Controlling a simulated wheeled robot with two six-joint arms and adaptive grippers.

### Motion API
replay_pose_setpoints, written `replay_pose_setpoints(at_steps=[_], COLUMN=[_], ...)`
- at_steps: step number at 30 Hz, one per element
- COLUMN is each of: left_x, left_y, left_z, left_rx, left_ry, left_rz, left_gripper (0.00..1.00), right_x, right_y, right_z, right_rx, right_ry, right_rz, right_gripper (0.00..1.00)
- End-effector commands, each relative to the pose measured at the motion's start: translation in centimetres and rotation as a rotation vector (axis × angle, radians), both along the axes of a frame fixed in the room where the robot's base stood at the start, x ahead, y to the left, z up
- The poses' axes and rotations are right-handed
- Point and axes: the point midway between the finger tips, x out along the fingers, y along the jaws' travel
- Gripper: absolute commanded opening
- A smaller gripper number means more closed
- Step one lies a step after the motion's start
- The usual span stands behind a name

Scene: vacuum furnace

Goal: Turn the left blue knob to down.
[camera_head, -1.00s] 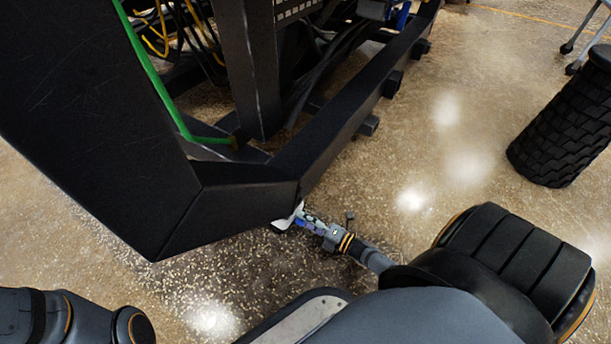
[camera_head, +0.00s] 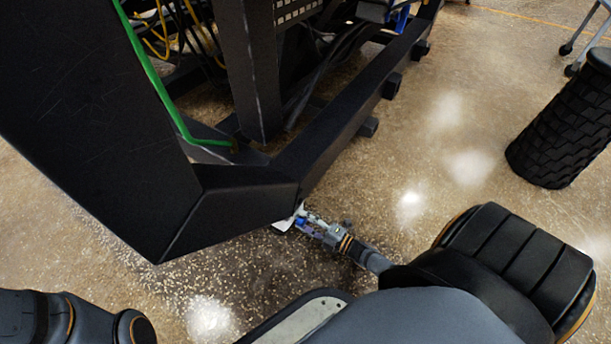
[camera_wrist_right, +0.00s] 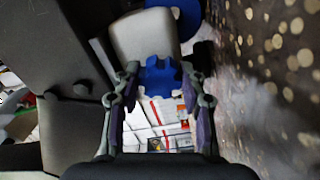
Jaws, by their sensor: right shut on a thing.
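The blue knob (camera_wrist_right: 160,76) has a lobed rim and sits between the fingers of my right gripper (camera_wrist_right: 161,88) in the wrist view. The gripper is shut on it. A pale grey fitting (camera_wrist_right: 146,36) is just beyond the knob. Another blue part (camera_wrist_right: 184,14) shows at the top edge, partly cut off. My left gripper is out of view.
The black furnace frame (camera_head: 250,205) fills the left and middle, with a green edge (camera_head: 155,85) and cables inside. A dark ribbed cylinder (camera_head: 565,125) stands on the right. The speckled floor (camera_head: 440,150) between is clear. White panels with red lines (camera_wrist_right: 155,118) show past the fingers.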

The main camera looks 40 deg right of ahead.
Motion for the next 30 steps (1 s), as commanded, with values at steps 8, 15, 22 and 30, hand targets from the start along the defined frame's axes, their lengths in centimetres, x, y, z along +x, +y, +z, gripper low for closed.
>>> replay_pose_setpoints(at_steps=[8,15,22,30], left_x=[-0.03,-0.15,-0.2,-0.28], left_y=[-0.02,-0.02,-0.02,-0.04], left_z=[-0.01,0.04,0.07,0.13], left_rx=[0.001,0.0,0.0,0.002], left_ry=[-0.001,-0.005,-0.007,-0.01], left_rz=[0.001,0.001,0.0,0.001], left_gripper=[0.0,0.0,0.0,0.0], right_x=[-0.01,-0.01,0.0,-0.02], right_y=[-0.01,-0.01,-0.01,-0.02], right_z=[-0.05,-0.02,-0.01,-0.02], right_rx=[0.001,0.001,0.0,0.0], right_ry=[0.002,0.001,0.0,0.0], right_rz=[-0.002,-0.001,-0.001,-0.001], right_gripper=[0.47,0.65,0.65,0.65])
